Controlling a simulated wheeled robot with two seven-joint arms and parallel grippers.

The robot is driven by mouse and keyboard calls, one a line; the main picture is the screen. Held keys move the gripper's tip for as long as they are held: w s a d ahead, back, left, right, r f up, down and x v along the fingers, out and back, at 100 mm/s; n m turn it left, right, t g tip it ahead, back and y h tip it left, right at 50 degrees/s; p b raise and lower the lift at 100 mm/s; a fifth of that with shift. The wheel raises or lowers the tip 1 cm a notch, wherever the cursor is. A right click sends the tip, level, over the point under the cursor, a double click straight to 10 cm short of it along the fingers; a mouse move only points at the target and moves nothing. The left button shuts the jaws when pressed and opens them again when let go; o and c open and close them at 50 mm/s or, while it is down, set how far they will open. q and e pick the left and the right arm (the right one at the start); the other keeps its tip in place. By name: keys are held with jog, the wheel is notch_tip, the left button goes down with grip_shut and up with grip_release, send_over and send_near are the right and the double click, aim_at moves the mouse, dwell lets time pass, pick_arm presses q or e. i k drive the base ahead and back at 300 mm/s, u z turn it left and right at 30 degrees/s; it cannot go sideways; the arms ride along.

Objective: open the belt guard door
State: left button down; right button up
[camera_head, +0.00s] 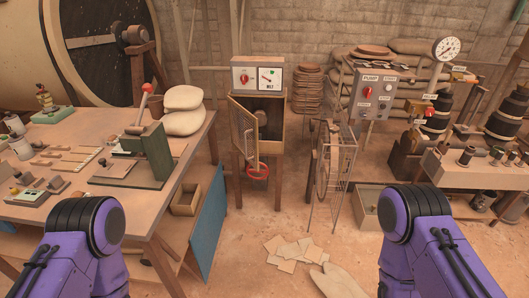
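Two mesh structures stand ahead, and I cannot tell for certain which one the task names. A mesh door (242,127) hangs on the wooden cabinet (271,112) below the MILL panel and looks ajar, angled out at its left side. A red ring (257,171) is low at the cabinet's front. To its right, a tall wire guard frame (342,172) stands on the floor beside a wheel; its latch and hinge are too small to make out. Only my purple arm links show at the bottom left and bottom right; both grippers are out of view.
A workbench (140,220) with a green press (147,155) and sacks fills the left. The PUMP panel (377,94) and a bench (455,178) with spools are right. Loose sheets (292,252) lie on the floor ahead; the floor between the benches is otherwise mostly free.

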aim_at(253, 163)
jog(key=z, duration=0.7)
jog(key=i, duration=1.15)
jog(key=u, duration=0.4)
